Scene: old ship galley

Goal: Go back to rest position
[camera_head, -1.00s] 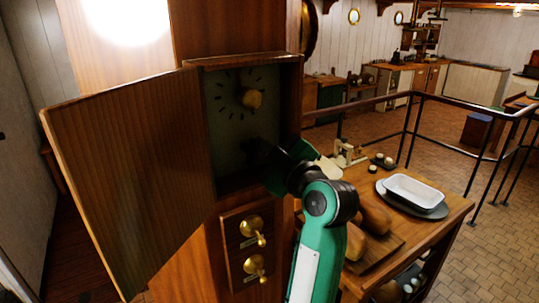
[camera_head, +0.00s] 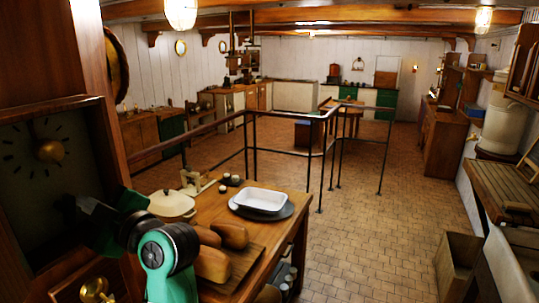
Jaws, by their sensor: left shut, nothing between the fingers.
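My left gripper (camera_head: 72,207), dark with a green part behind it, is in front of the open wall box at the left edge. Its fingers are shut with nothing between them. They are dark against the box, so I cannot tell whether they touch it. The box holds a dial (camera_head: 30,152) with dark marks and a round brass knob (camera_head: 51,150). My green arm rises from the bottom edge. My right gripper is out of view.
A wooden table (camera_head: 290,207) stands right of my arm, bearing bread loaves (camera_head: 232,236), a lidded pot (camera_head: 172,204) and a white dish (camera_head: 262,199). A brass handle (camera_head: 96,290) is below the box. A dark railing (camera_head: 285,116) stands behind. Tiled floor (camera_head: 400,215) is open at right.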

